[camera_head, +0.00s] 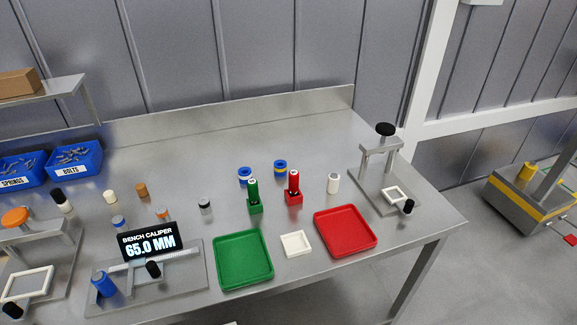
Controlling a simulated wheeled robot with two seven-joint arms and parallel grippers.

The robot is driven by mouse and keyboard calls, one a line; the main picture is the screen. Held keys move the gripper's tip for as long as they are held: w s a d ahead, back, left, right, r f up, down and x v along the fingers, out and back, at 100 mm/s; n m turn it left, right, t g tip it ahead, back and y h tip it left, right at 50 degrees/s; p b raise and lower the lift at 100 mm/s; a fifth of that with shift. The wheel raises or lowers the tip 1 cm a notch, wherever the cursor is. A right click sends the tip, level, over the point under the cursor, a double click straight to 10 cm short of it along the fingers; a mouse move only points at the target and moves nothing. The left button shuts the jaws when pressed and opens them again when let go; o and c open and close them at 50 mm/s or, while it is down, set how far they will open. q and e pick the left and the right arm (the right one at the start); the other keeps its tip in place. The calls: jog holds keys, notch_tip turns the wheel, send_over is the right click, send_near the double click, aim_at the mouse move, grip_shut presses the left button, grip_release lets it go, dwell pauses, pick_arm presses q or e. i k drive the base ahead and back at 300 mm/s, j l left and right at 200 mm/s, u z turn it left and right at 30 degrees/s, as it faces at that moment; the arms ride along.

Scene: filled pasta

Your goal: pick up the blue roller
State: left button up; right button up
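The caliper's black display (149,243) reads 65.0 MM. Neither of my grippers is in view.
A green tray (243,285), a white square tray (296,257) and a red tray (345,250) lie along the front. Green (254,196) and red (293,188) upright items stand behind them. Presses stand left (42,235) and right (384,175).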

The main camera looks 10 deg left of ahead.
aim_at(106, 286)
jog(key=u, duration=1.8)
jog(key=i+j, duration=0.25)
jog(key=i+j+z, duration=0.25)
jog(key=j+z, duration=0.2)
jog(key=j, duration=0.2)
jog(key=i+j+z, duration=0.25)
jog(key=j+z, duration=0.25)
jog(key=j, duration=0.2)
